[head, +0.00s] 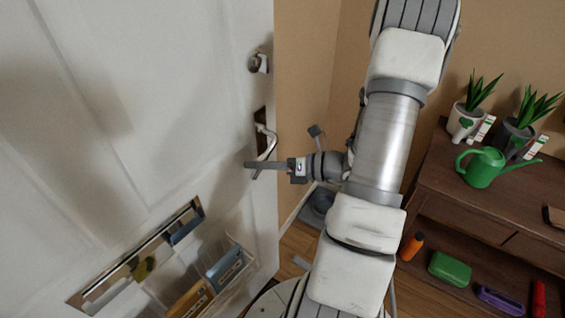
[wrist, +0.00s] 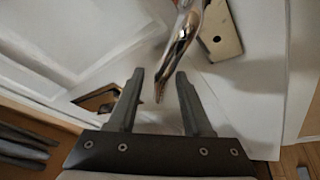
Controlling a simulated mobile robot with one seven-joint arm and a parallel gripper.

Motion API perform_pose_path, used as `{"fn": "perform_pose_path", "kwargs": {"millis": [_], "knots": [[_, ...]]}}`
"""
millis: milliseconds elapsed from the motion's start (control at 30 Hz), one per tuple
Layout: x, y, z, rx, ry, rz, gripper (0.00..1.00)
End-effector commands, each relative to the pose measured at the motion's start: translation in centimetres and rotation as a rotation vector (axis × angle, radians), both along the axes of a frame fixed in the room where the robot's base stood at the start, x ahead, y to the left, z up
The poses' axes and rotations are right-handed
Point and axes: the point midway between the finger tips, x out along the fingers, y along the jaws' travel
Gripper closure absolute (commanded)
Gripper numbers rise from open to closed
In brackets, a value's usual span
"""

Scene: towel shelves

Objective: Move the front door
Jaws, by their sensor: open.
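The white front door (head: 150,110) fills the left of the head view and also lies behind the fingers in the wrist view (wrist: 225,110). Its metal lever handle (head: 266,143) is near the door's right edge, under a lock knob (head: 259,62). In the wrist view the lever (wrist: 182,42) comes down from the top, and its end shows between the two fingers. My gripper (head: 250,165) is open at the lever, and its fingers (wrist: 159,76) stand apart on either side. I cannot tell whether they touch it.
A mail slot (head: 185,217) with a holder of envelopes (head: 225,265) is low on the door. At right, a brown shelf unit (head: 450,192) carries potted plants (head: 468,115) and a green watering can (head: 484,168). Some wooden floor (head: 298,245) shows between door and shelf.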

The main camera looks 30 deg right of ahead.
Motion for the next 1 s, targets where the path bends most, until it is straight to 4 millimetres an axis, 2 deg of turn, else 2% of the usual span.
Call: {"fn": "perform_pose_path", "kwargs": {"millis": [233,700,1000], "knots": [[-1.5,-1.5,0.5,-0.002,-0.001,-0.005,0.5],[-9.7,-8.7,3.0,-0.003,0.0,-0.005,0.5],[-12.5,-11.0,3.9,0.001,0.0,-0.002,0.5]]}}
